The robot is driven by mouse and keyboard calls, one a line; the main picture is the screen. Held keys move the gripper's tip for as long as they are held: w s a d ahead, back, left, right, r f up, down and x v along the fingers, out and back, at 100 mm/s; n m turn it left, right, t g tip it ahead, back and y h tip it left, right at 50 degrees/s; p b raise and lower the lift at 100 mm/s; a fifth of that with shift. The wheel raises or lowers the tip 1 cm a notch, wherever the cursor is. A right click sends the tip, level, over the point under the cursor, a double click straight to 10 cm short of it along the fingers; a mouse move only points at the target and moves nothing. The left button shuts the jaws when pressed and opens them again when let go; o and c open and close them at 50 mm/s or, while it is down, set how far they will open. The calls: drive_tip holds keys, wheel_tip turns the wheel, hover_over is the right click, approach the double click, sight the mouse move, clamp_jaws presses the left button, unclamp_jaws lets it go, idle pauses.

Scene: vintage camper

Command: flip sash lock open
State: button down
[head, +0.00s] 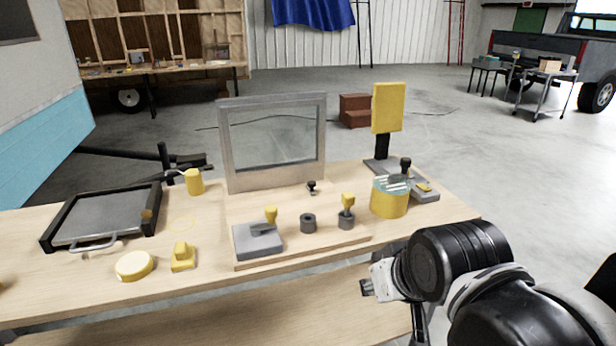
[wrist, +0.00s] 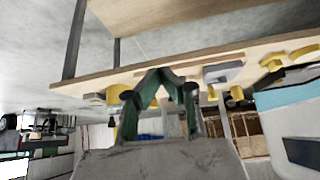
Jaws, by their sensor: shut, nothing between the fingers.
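A metal-framed window sash (head: 221,150) stands upright at the back of a wooden board on the workbench. A small black fitting (head: 311,187) is in front of its lower rail. A grey block (head: 258,243) with a yellow-handled lever (head: 271,215) is on the board's front left. I cannot tell for certain which of these is the sash lock, or its lever position. My gripper (head: 367,287) is shut and empty, in front of the bench's front edge and apart from the fittings. In the wrist view my gripper (wrist: 160,73) has its fingertips together, with the bench behind it.
On the board are a dark cylinder (head: 308,224) and a yellow-topped grey post (head: 346,213). A yellow drum (head: 389,199) and an upright yellow paddle (head: 388,107) stand to the right. A black-framed tray (head: 105,216) is at left. A lower shelf (head: 270,303) lies under the bench.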

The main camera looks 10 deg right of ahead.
drive_tip(key=w+r+n+g+p, duration=0.15)
drive_tip(key=w+r, duration=0.25)
drive_tip(key=w, duration=0.5)
drive_tip(key=w+r+p, duration=0.2)
drive_tip(key=w+r, duration=0.2)
drive_tip(key=w, duration=0.4)
drive_tip(key=w+r+p, duration=0.2)
drive_tip(key=w+r, duration=0.2)
drive_tip(key=w, duration=0.5)
drive_tip(key=n+g+y+p, duration=0.1)
drive_tip(key=n+g+p, duration=0.1)
drive_tip(key=p, duration=0.3)
hover_over(306, 186)
drive_tip(key=s+d, duration=0.2)
drive_tip(key=s, duration=0.3)
wheel_tip(306, 186, down, 11)
drive_tip(key=shift+w+a+f, duration=0.1)
drive_tip(key=shift+w+a, duration=0.05)
drive_tip(key=shift+a, duration=0.1)
drive_tip(key=x, duration=1)
drive_tip(key=shift+w+a+p, duration=0.1)
drive_tip(key=shift+p, duration=0.3)
